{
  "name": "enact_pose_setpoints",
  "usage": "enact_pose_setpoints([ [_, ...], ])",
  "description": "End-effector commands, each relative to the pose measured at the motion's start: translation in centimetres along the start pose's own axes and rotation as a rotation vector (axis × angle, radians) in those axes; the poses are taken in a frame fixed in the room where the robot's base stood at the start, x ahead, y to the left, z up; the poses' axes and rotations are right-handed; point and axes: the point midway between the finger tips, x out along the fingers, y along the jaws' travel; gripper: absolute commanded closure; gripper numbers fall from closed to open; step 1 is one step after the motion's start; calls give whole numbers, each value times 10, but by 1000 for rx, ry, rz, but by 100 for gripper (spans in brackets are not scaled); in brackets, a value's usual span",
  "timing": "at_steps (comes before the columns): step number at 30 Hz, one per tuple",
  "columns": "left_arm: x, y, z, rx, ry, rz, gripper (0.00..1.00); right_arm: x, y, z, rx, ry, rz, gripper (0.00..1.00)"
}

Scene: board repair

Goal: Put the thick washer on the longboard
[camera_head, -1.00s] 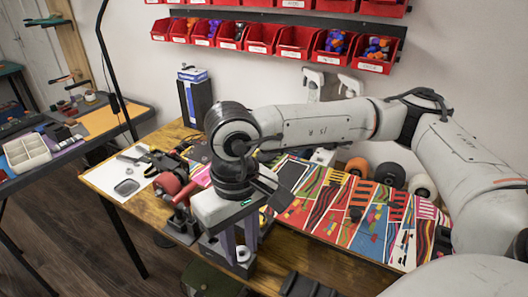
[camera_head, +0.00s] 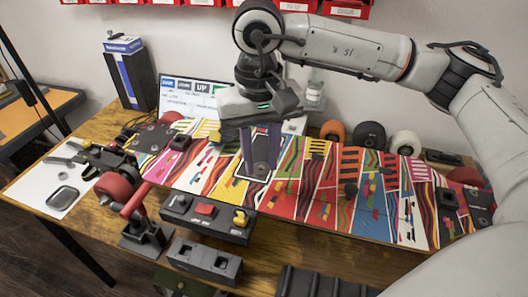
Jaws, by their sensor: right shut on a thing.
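The longboard (camera_head: 325,190) lies across the workbench with its colourful striped and patterned face up. My right gripper (camera_head: 261,172) points down over the left-middle part of the board. My left gripper is not in view.
Red wheels (camera_head: 113,187) on a truck are at left. Loose wheels (camera_head: 370,134) stand behind. A white mat (camera_head: 38,187) with tools lies far left.

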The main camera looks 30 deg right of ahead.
Motion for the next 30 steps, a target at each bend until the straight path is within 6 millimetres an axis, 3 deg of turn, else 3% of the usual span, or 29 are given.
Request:
enact_pose_setpoints([
  [1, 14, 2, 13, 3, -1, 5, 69, 8, -1, -11, 55, 1, -4, 90],
  [7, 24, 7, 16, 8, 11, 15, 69, -4, 2, -33, 203, -16, -14, 90],
  [14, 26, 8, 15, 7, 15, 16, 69, -5, 2, -36, 231, -23, -13, 90],
  [30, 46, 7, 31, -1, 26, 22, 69, 41, 2, -34, 229, -22, -13, 90],
])
